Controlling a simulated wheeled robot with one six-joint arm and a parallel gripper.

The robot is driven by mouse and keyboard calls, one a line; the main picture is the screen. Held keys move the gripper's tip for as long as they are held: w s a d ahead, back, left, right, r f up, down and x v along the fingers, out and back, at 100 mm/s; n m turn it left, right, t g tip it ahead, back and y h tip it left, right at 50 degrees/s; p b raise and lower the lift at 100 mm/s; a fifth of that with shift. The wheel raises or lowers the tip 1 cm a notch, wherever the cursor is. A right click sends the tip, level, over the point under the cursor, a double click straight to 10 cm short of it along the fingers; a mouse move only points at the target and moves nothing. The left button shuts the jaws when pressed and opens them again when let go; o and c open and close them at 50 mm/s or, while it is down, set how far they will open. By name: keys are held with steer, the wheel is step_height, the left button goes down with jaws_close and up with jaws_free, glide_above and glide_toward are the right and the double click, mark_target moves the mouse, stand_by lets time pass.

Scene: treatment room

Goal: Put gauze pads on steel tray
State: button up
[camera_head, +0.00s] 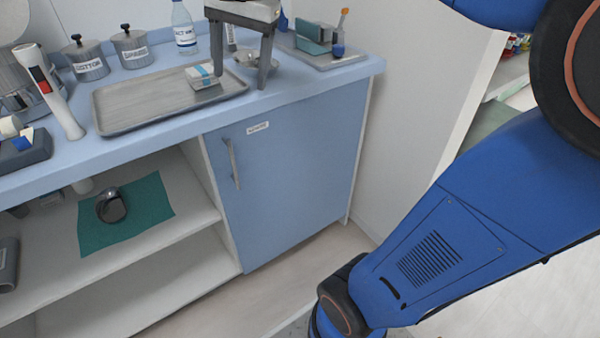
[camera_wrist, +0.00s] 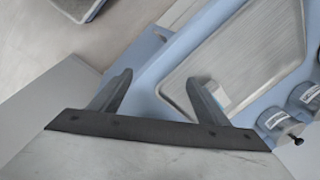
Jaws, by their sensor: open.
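The steel tray (camera_head: 140,106) lies flat on the blue counter. The gauze pads (camera_head: 203,76), a small white and teal stack, rest on its right part. In the wrist view the pads (camera_wrist: 218,92) lie on the tray (camera_wrist: 255,45), beside the right finger and partly hidden by it. My gripper (camera_head: 241,80) is open and points down near the tray's right end. One finger is close to the pads; I cannot tell whether it touches them. Nothing is between the fingers (camera_wrist: 160,80).
A small metal bowl (camera_head: 257,61) stands just behind my gripper. Two lidded canisters (camera_head: 88,60), a bottle (camera_head: 184,28) and a white handheld device (camera_head: 56,98) stand around the tray. Another tray (camera_head: 340,58) holds items at the counter's right end. A cabinet door (camera_head: 290,180) is below.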

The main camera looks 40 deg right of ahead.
steer(key=s+d+f+n+t+h, duration=0.1)
steer(key=s+d+f+n+t, duration=0.1)
steer(key=s+f+n, duration=0.8)
steer(key=shift+s+d+f+t, duration=0.2)
steer(key=shift+s+f+t, duration=0.1)
steer(key=shift+s+f, duration=4.3)
steer(key=shift+w+f, duration=0.35)
steer(key=shift+w, duration=0.1)
